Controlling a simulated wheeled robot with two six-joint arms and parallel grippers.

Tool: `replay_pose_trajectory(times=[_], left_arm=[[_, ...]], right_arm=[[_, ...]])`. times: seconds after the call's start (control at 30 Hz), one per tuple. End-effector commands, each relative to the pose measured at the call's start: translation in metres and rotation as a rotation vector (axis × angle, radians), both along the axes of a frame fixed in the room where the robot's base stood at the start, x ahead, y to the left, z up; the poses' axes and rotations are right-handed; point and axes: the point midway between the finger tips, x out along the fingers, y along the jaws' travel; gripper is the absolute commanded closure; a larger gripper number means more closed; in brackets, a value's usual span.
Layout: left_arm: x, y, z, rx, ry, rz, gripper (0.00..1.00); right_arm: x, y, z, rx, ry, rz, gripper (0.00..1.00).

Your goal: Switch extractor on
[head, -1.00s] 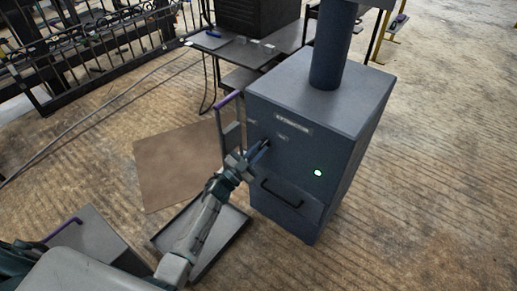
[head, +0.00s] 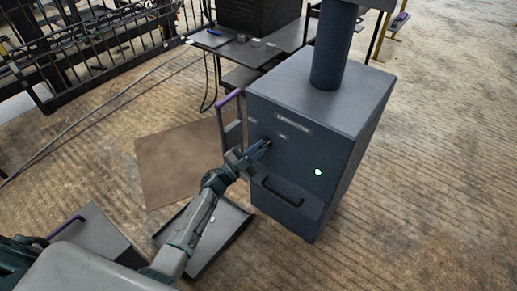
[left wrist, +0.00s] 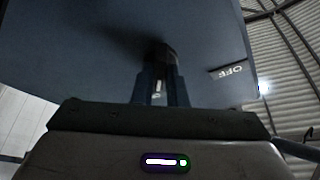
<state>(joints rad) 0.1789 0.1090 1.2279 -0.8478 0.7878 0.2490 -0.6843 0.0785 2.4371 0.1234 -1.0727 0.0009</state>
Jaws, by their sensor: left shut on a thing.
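The extractor (head: 300,170) is a dark blue-grey cabinet with a thick pipe on top and a name plate (head: 293,122) on its front. My left gripper (head: 264,146) reaches its upper front from the left, below the plate. In the left wrist view, the gripper (left wrist: 160,88) is shut on a dark round switch knob (left wrist: 160,52) on the panel. A label reading OFF (left wrist: 232,71) sits to the right of the knob there. A small lamp (head: 318,172) on the cabinet front glows whitish green. The knob is mostly hidden by the fingers. My right gripper is not in view.
A dark tray (head: 232,240) lies on the floor below my left arm. A purple-topped frame (head: 229,98) stands at the cabinet's left side. A table (head: 245,50) stands behind. The floor to the right is clear.

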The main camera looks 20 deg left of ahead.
Motion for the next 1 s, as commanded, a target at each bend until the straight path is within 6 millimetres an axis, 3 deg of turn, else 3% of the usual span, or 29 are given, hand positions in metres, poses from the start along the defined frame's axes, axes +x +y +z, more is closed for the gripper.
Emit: replay_pose_trajectory(times=[0.07,0.1,0.2,0.57,1.0], left_arm=[[-0.001,0.0,-0.002,0.002,0.002,0.0,1.0],[-0.001,0.0,-0.002,0.002,0.002,0.0,0.82],[-0.001,0.0,-0.001,0.002,0.001,0.0,0.66],[-0.005,0.004,-0.003,0.001,0.001,0.0,0.66],[-0.069,0.048,-0.027,0.002,0.003,-0.001,0.66]], right_arm=[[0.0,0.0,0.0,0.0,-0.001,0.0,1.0],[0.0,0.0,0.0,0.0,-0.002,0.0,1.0],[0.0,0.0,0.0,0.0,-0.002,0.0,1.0],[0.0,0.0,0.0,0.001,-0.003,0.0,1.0],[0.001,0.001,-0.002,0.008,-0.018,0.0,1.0]])
